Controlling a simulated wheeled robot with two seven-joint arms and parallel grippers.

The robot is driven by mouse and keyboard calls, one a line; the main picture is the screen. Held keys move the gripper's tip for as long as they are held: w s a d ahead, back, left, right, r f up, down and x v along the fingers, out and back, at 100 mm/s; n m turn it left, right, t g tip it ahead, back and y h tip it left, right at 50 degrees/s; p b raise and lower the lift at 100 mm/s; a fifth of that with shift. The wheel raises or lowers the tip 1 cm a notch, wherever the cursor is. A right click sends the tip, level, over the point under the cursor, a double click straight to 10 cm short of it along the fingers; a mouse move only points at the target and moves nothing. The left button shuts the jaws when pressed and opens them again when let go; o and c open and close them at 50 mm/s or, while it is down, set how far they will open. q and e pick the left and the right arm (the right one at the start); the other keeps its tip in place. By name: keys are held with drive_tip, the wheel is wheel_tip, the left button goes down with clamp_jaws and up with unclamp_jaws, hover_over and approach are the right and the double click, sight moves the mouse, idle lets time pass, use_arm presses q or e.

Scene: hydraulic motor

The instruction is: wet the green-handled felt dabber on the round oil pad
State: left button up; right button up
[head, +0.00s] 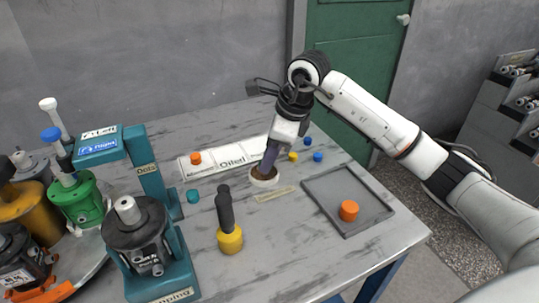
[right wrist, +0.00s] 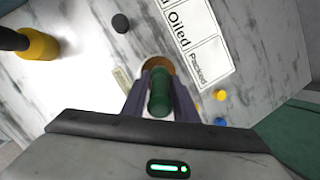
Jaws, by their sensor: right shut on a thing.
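My right gripper (head: 269,160) is shut on the green-handled felt dabber (right wrist: 160,92). In the right wrist view the green handle sits between the two dark fingers. In the head view the fingers hide the dabber. The fingers point down over the round oil pad (head: 264,181), a small white-rimmed dish with a brown middle. Part of the brown pad also shows past the fingertips in the right wrist view (right wrist: 157,63). The felt tip is hidden, so I cannot tell whether it touches the pad. My left gripper is not in view.
A white labelled strip (head: 228,158) with an orange plug lies behind the pad. A yellow-and-black tool (head: 229,236) stands front left, and a grey tray (head: 330,197) with an orange cap lies right. Small blue and yellow caps are close by. Teal fixtures (head: 160,260) fill the left.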

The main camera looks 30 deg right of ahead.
drive_tip(key=shift+r+p, duration=2.55)
drive_tip(key=shift+r, duration=0.95)
